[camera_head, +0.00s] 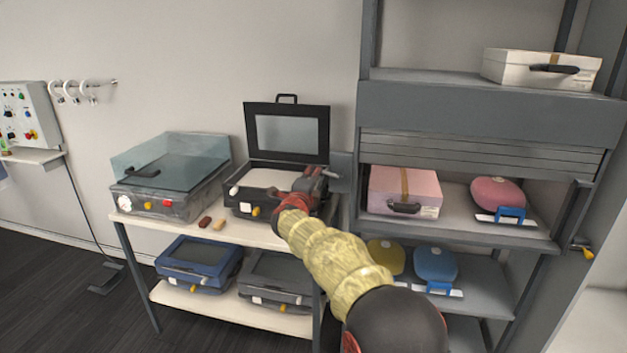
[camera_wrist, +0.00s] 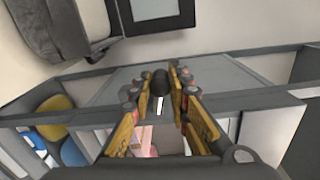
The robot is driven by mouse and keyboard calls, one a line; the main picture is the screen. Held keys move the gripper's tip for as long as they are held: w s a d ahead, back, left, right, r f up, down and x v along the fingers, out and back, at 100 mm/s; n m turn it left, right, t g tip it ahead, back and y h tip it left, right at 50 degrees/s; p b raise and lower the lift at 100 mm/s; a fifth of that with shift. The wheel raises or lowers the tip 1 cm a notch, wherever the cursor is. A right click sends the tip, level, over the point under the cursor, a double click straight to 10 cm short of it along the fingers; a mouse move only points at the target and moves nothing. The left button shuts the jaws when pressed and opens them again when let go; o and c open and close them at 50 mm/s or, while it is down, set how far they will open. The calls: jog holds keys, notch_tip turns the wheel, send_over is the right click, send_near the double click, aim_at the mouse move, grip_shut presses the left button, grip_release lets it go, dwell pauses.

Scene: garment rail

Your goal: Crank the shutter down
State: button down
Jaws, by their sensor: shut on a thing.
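The shutter (camera_head: 480,150) is a band of grey horizontal slats under the deep grey housing (camera_head: 490,108) of the shelf unit. It is partly down, and the compartment below it is open. My gripper (camera_head: 322,176) is at the left side of the unit, in front of a small grey box (camera_head: 342,165) on the post. In the wrist view my gripper (camera_wrist: 161,100) has its fingers on either side of a dark crank knob (camera_wrist: 160,80) and is shut on it. The rest of the crank is mostly hidden by my gripper.
A pink case (camera_head: 404,190) and a pink rounded bag (camera_head: 497,193) sit in the compartment below the shutter. A black open-lidded case (camera_head: 288,132) stands on the table close left of my gripper. A yellow-ended handle (camera_head: 583,252) sticks out at the unit's right.

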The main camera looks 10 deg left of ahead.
jog(key=shift+r, duration=0.15)
jog(key=c, duration=1.8)
grip_release()
jog(key=shift+o, duration=0.7)
jog(key=s, duration=1.2)
